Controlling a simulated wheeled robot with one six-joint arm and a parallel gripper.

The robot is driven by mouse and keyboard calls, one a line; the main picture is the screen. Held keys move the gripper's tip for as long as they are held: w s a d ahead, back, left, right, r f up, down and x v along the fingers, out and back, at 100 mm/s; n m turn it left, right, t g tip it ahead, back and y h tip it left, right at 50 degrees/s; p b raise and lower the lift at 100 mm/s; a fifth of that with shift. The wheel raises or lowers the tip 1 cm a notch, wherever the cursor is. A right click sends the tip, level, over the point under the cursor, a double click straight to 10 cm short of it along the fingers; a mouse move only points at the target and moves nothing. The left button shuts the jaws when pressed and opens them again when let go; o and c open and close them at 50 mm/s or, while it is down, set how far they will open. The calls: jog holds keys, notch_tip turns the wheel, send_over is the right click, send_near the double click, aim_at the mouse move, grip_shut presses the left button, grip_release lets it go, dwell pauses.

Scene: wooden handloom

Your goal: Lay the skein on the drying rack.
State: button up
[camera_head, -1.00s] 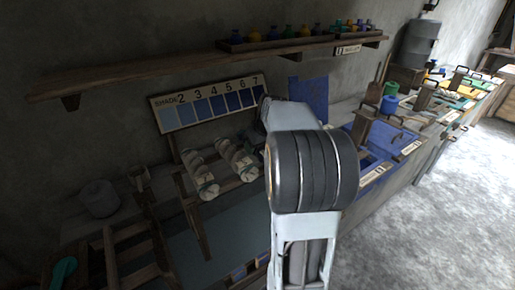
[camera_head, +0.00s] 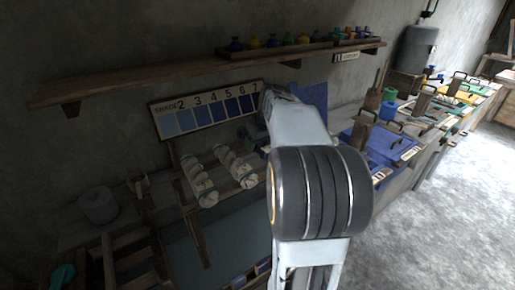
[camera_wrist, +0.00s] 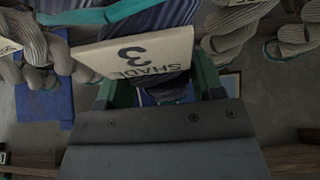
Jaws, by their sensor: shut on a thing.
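In the wrist view my gripper (camera_wrist: 155,88) is shut on a dark blue skein (camera_wrist: 168,15). A pale tag (camera_wrist: 140,52) reading "SHADE 3" and a teal tie hang on it. The tag covers much of the skein. In the head view my arm hides the gripper and skein. Pale skeins (camera_head: 235,165) lie on a wooden rack (camera_head: 190,212) below the shade board. Pale ribbed skeins also show at the left (camera_wrist: 38,45) and right (camera_wrist: 297,35) of the wrist view. I cannot tell which wooden frame is the drying rack.
The numbered shade board (camera_head: 208,110) stands behind the rack, under a wall shelf (camera_head: 150,82) with small coloured bottles. A slatted wooden frame (camera_head: 128,262) is at the lower left. Blue vats (camera_head: 375,140) line the right. Open floor (camera_head: 430,215) lies at the lower right.

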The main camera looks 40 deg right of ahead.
jog(key=s+r, duration=0.1)
jog(key=r, duration=0.1)
jog(key=s+a+r, duration=0.1)
jog(key=s+r, duration=0.1)
jog(key=shift+a, duration=0.1)
jog(key=s+a+r+b, duration=0.1)
jog(key=s+a+r, duration=0.2)
jog(key=s, duration=0.5)
jog(key=shift+s+a+r, duration=0.15)
jog(key=shift+a+r, duration=0.1)
jog(key=shift+r, duration=0.05)
